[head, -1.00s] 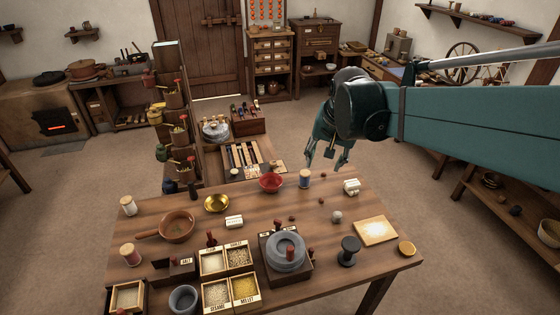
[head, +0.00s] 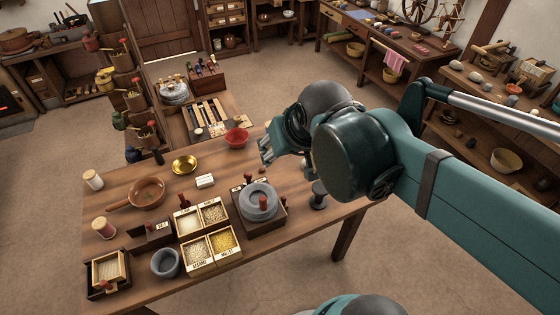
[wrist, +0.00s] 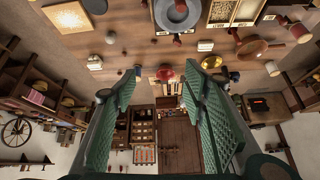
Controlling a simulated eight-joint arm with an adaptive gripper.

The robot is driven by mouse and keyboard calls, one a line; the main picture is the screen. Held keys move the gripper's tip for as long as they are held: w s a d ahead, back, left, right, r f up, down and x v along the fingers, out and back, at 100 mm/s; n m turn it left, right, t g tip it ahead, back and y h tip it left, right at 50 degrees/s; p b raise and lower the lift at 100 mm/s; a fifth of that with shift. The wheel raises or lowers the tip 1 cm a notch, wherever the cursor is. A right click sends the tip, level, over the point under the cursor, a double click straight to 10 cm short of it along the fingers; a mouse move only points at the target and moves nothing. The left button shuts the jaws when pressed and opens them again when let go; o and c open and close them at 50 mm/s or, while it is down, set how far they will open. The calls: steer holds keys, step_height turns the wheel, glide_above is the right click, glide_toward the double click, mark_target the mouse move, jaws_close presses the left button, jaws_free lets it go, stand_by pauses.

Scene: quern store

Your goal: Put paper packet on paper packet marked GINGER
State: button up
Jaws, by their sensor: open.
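A small white paper packet (head: 205,181) lies on the wooden table (head: 130,180), between the brass bowl and the quern; it also shows in the wrist view (wrist: 205,46). A second white packet (wrist: 95,62) lies at the left in the wrist view; my arm hides it in the head view. I cannot read GINGER on either one. My gripper (head: 268,150) is open, above the far part of the table, right of the red bowl. In the wrist view its green fingers (wrist: 160,95) stand wide apart with nothing between them.
A red bowl (head: 236,138), brass bowl (head: 184,164), brown pan (head: 149,191) and stone quern (head: 258,202) stand around the packet. A dark spool (head: 319,194) stands right of the quern.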

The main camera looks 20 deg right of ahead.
steer(key=shift+s+a+f+n+t, duration=0.1)
steer(key=shift+s+a+f+n, duration=0.15)
steer(key=shift+s, duration=0.2)
steer(key=shift+s+a+f+n+t, duration=0.1)
steer(key=shift+s+a+f+n, duration=0.1)
steer(key=shift+s, duration=0.3)
steer(key=shift+s+a+f+n+t, duration=0.15)
steer(key=shift+s+a+f, duration=0.1)
steer(key=shift+s, duration=0.2)
